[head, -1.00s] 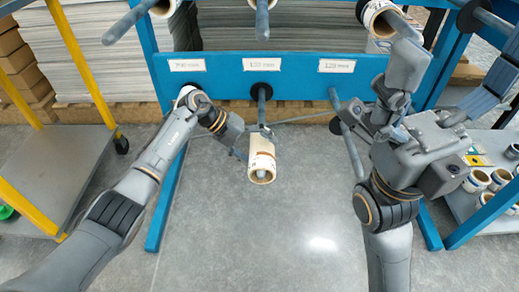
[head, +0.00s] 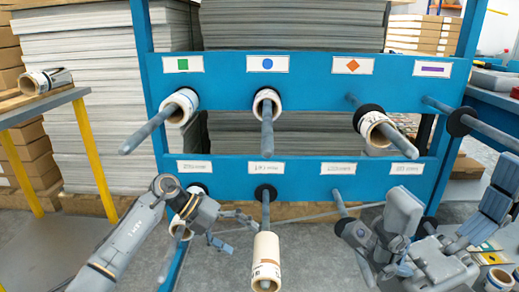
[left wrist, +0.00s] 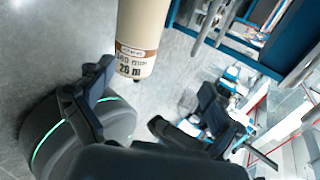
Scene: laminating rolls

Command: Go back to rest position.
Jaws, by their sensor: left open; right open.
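A cream roll (head: 266,256) hangs on the second lower peg of the blue rack (head: 225,97). In the left wrist view, the same roll (left wrist: 138,40) shows a printed label and lies ahead of my left gripper's fingers. My left gripper (head: 236,232) is open and empty, just left of this roll and apart from it. My right gripper (head: 378,262) is open and empty in front of the rack's lower right part. Part of it is hidden by its own links.
Rolls sit on the upper pegs under the green square (head: 180,107), blue circle (head: 266,99) and orange diamond (head: 372,125). The purple-bar peg (head: 470,122) is bare. Another roll (head: 178,229) is partly behind my left arm. A side table (head: 30,104) at left bears a roll (head: 45,79).

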